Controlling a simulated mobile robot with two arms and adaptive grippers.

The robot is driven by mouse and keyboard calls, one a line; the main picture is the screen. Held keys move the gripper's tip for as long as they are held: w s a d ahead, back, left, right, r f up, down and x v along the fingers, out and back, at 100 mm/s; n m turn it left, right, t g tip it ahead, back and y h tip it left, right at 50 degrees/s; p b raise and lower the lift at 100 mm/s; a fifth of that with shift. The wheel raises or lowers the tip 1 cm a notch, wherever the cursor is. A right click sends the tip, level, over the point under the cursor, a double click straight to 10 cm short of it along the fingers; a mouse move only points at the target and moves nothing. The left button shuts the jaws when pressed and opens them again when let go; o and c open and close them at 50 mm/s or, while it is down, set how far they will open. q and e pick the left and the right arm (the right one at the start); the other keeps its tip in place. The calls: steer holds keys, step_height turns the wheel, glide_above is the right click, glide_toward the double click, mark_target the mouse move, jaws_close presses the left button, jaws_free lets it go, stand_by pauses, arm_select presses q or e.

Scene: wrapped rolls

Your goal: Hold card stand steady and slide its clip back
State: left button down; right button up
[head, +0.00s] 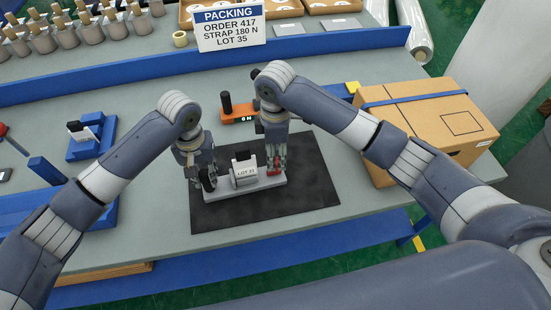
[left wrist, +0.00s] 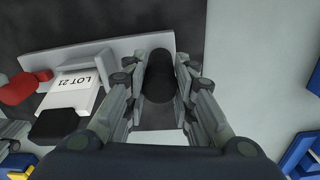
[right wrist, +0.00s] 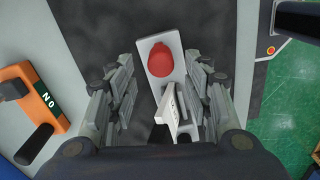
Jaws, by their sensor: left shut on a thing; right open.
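The card stand (head: 235,190) is a light grey bar on a dark mat, with a white card reading LOT 21 (head: 246,172) near its middle. My left gripper (head: 206,182) is shut on the stand's black post (left wrist: 158,77) at the left end. The red clip (head: 273,171) is at the right end of the stand. My right gripper (head: 274,160) is open above that end. In the right wrist view the red clip (right wrist: 168,60) shows just ahead of the spread fingers, and the card (right wrist: 172,112) shows edge-on between them. I cannot tell whether a finger touches the clip.
The dark mat (head: 315,185) has free room right of the stand. An orange device (head: 238,114) stands behind it. A strapped cardboard box (head: 425,125) is at the right, a blue fixture (head: 88,140) at the left. A PACKING sign (head: 229,27) stands at the back.

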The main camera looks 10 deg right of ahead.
mark_target(276, 160)
step_height(276, 160, up, 8)
stand_by(0.5)
arm_select(q)
steer(key=c, duration=1.2)
jaws_free()
steer(key=shift+c, duration=0.2)
steer(key=shift+r, duration=0.1)
